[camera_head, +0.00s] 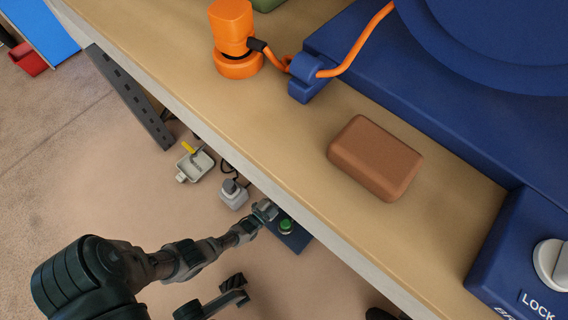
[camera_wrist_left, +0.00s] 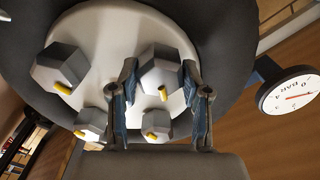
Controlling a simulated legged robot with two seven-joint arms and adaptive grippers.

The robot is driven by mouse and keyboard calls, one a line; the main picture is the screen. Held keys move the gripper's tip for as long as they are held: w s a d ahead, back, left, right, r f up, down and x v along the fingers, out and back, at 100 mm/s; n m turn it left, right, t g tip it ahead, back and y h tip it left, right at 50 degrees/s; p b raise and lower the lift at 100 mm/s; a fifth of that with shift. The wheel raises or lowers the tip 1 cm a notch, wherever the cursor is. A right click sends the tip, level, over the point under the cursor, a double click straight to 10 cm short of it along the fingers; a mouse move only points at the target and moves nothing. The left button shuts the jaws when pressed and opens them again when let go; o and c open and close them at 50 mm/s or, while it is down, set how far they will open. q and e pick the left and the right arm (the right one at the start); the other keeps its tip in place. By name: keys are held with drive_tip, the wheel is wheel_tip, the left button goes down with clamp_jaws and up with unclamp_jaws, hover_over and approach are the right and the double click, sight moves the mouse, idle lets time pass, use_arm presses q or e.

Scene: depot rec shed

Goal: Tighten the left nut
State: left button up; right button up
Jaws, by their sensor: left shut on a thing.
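In the left wrist view, several grey six-sided nuts, each with a yellow tab, sit on a pale round plate (camera_wrist_left: 112,38) with a dark ring around it. My left gripper (camera_wrist_left: 159,70) has a finger on each side of the upper right nut (camera_wrist_left: 165,66) and is shut on it. Another nut (camera_wrist_left: 60,68) is to the left, and others sit lower, partly behind the fingers. In the head view, my left gripper (camera_head: 266,211) is low beside the bench edge; the nuts cannot be made out there.
A bench (camera_head: 290,130) crosses the head view with a brown block (camera_head: 375,157), an orange device (camera_head: 232,38) and blue equipment (camera_head: 420,85) on it. A green knob (camera_head: 286,227) is beside my left gripper. A gauge (camera_wrist_left: 290,96) is right in the wrist view.

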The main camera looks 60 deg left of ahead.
use_arm(q)
drive_tip(key=m, duration=0.6)
drive_tip(key=shift+d+f, duration=0.2)
drive_tip(key=shift+d, duration=0.1)
drive_tip(key=m, duration=0.4)
drive_tip(key=shift+f, duration=0.1)
drive_tip(key=shift+d+f+m, duration=0.1)
drive_tip(key=shift+m, duration=0.8)
drive_tip(key=shift+s+f, duration=0.1)
drive_tip(key=o, duration=1.1)
drive_tip(key=shift+o, duration=0.2)
